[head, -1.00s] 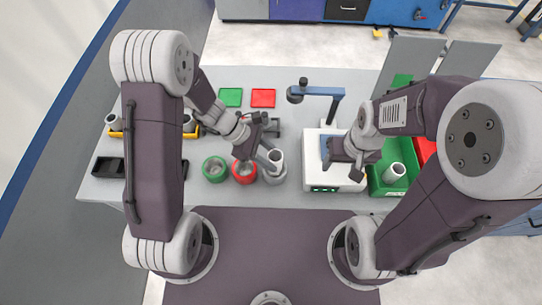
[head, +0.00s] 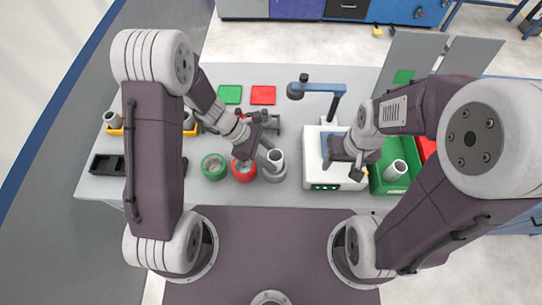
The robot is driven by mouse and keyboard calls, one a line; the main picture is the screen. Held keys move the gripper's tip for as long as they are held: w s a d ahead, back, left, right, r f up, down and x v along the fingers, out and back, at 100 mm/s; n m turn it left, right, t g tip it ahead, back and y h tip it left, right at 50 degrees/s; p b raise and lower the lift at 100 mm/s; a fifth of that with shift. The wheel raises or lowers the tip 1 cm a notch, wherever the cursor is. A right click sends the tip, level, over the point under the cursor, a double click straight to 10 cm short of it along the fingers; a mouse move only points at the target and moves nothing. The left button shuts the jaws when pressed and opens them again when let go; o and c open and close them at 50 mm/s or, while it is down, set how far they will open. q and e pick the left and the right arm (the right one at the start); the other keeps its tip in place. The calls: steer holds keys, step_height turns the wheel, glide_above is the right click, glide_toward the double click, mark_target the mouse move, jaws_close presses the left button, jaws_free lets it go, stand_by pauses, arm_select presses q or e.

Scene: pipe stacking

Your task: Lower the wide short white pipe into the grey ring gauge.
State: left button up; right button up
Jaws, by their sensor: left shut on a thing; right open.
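The white pipe (head: 276,157) stands about upright in the jaws of my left gripper (head: 268,153), which is shut on it. The grey ring gauge (head: 274,174) is on the table directly below the pipe, to the right of the red ring. The pipe's lower end overlaps the ring's opening in the head view; I cannot tell how deep it sits. My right gripper (head: 358,172) is open over the right side of the white device, apart from the pipe and ring.
A red ring (head: 243,172) and a green ring (head: 213,168) stand just left of the grey ring. A white device (head: 314,174) is close on the right. A green bin (head: 377,185) holding another pipe (head: 395,170) is further right. Red and green pads lie behind.

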arm_select(q)
steer(key=shift+f+b, duration=0.3)
steer(key=shift+f, duration=0.1)
stand_by(0.3)
steer(key=o, duration=1.4)
steer(key=p+v, duration=0.1)
steer(key=v, duration=0.8)
steer(key=shift+a, duration=0.1)
